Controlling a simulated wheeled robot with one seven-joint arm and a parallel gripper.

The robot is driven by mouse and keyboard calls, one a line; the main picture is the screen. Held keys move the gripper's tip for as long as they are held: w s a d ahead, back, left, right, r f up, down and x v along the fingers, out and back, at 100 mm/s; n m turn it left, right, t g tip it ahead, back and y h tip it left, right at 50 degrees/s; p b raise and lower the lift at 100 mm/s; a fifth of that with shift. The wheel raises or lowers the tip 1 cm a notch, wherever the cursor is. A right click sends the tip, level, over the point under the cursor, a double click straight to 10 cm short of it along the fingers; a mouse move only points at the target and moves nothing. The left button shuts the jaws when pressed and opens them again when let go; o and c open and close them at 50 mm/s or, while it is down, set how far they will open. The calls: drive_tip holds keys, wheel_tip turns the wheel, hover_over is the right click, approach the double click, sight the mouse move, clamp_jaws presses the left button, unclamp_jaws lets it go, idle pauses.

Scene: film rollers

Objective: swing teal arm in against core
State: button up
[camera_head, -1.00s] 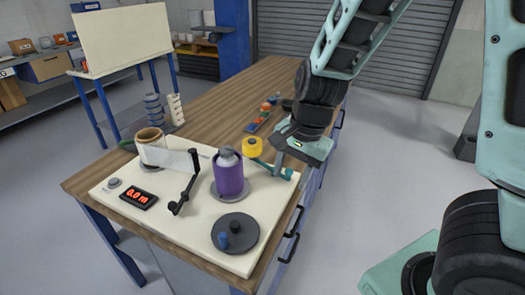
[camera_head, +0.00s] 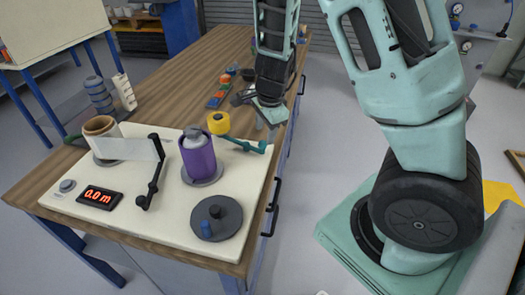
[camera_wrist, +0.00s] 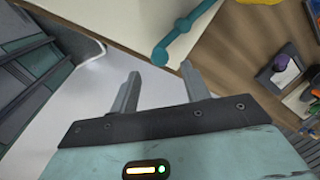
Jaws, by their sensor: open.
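The teal arm (camera_head: 242,143) lies low over the cream panel, running from near the yellow roll (camera_head: 218,123) to a knobbed end at the panel's right edge. The purple core (camera_head: 198,157) stands upright on a grey disc, left of the teal arm; a gap separates it from the arm's knobbed end. My gripper (camera_head: 266,126) is beyond the knobbed end, near the table's right edge. In the wrist view my gripper (camera_wrist: 160,67) is open, its fingers apart and empty, with the teal arm's end (camera_wrist: 161,56) showing just past the fingertips. The core is not clearly identifiable there.
A white film strip runs from a brown-cored roll (camera_head: 101,130) to a black arm (camera_head: 154,172). A dark disc (camera_head: 217,218) with knobs, a red display (camera_head: 100,197) and a grey button (camera_head: 67,186) sit on the cream panel (camera_head: 150,222).

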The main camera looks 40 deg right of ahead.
sight(263, 142)
drive_tip(key=f+b, duration=0.1)
drive_tip(key=f, duration=0.2)
drive_tip(key=w+f+b, duration=0.1)
drive_tip(key=f, duration=0.2)
drive_tip(key=shift+w+d+f, duration=0.1)
drive_tip(key=shift+w+f, duration=0.05)
drive_tip(key=shift+f, duration=0.25)
clamp_jaws()
